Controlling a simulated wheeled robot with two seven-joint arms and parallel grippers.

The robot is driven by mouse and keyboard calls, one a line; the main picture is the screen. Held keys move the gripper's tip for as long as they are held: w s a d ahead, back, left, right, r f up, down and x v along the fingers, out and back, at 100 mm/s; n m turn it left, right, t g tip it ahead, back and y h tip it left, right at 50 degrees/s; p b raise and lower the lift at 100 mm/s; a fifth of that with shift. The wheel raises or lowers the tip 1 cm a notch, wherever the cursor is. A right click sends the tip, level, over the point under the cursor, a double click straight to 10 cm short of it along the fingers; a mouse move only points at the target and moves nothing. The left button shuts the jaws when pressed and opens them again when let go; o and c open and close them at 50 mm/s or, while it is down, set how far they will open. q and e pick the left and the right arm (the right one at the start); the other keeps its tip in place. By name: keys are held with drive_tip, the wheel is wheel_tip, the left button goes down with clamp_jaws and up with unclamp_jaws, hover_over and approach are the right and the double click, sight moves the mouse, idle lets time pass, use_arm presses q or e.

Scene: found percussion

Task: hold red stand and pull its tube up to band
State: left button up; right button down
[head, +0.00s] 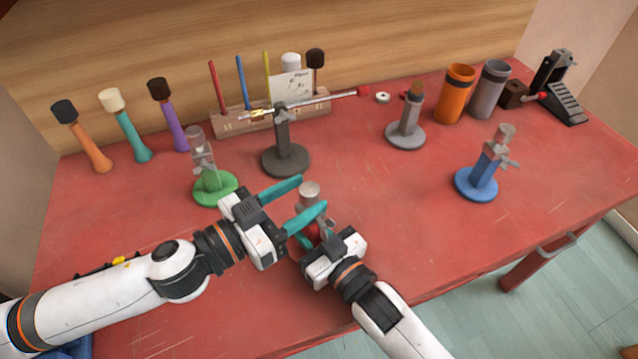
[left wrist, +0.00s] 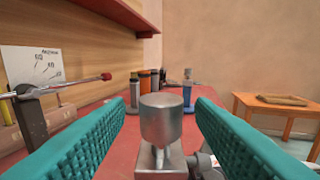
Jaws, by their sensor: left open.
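The red stand (head: 313,232) is near the front middle of the table, mostly hidden by my two grippers. Its silver tube top (head: 310,188) rises above it; in the left wrist view the tube top (left wrist: 160,120) is a metal cylinder over a narrower stem and a block. My left gripper (head: 313,194) is open, with one teal finger on each side of the tube top and a gap showing on both sides. My right gripper (head: 320,240) is low at the stand's body; its fingertips are hidden, so its grip cannot be told. I cannot make out a band.
A green stand (head: 214,190) is to the left, a dark stand (head: 285,158) with a rod behind, a grey stand (head: 406,134) and a blue stand (head: 476,185) to the right. Mallets, a rack (head: 240,126) and cups (head: 453,95) line the back. The front right table is clear.

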use_arm(q)
drive_tip(key=shift+x, duration=2)
drive_tip(key=shift+c, duration=0.3)
